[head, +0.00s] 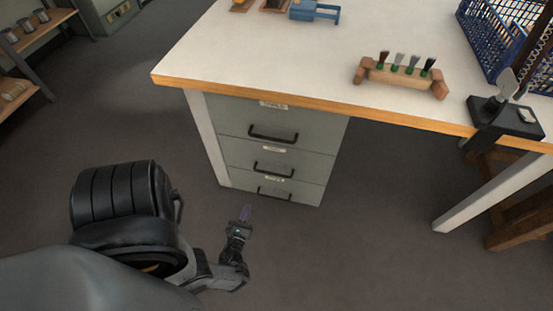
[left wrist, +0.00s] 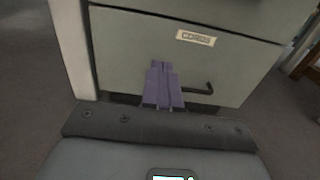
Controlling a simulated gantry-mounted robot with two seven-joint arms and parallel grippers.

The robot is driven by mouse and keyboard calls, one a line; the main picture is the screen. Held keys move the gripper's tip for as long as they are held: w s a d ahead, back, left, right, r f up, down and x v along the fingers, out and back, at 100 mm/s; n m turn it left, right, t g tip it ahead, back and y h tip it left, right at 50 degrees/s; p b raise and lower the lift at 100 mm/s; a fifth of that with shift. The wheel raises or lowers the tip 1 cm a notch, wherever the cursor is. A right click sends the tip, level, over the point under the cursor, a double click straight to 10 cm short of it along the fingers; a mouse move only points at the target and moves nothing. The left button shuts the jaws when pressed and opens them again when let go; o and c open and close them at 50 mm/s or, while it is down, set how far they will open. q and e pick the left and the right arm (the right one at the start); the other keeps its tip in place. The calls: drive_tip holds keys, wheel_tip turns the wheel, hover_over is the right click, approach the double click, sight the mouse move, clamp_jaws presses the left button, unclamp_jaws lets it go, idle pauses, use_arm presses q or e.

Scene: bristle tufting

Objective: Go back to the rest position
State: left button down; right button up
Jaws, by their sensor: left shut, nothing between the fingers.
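My left gripper (head: 245,213) is low over the floor, in front of the grey drawer cabinet (head: 232,120) and apart from it in the head view. Its purple fingers are together with nothing between them. In the left wrist view, the shut fingers (left wrist: 162,72) point toward a grey drawer front (left wrist: 125,50) with a label and a dark handle, which they partly cover. My right gripper is not in view.
A white-topped workbench (head: 260,50) with a wooden edge stands above the drawers. On it are a wooden rack (head: 400,77) with several brushes, a blue tool (head: 315,12), a blue crate (head: 490,40) and a black clamped device (head: 508,118). The floor around my left arm is clear.

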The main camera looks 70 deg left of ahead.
use_arm(q)
drive_tip(key=s+a+r+p, duration=0.1)
drive_tip(key=s+r+p, duration=0.2)
drive_tip(key=r+p, duration=0.3)
drive_tip(key=w+a+r+n+p, duration=0.1)
drive_tip(key=w+r+n+p, duration=0.15)
drive_tip(key=r+p, duration=0.45)
drive_tip(key=w+a+r+n+p, duration=0.1)
drive_tip(key=w+r+p, duration=0.3)
drive_tip(key=r, duration=0.5)
drive_tip(key=w+d+r+n+h+p, duration=0.2)
drive_tip(key=w+r+n+h+p, duration=0.1)
drive_tip(key=w+r+n+p, duration=0.3)
drive_tip(key=w+d+r+n+h+p, duration=0.3)
drive_tip(key=w+d+r+h, duration=0.2)
drive_tip(key=d+r, duration=0.5)
drive_tip(key=w+d+r+n+h+p, duration=0.3)
drive_tip(key=w+d+r+h, duration=0.15)
drive_tip(key=d+r, duration=0.5)
drive_tip(key=s+d+r+n+g+h, duration=0.3)
drive_tip(key=s+d+r+n+g, duration=0.35)
drive_tip(key=s, duration=0.25)
wheel_tip(320, 180, up, 38)
drive_tip(key=p, duration=3.8)
drive_tip(key=shift+a+f, duration=0.15)
drive_tip(key=shift+f, duration=0.1)
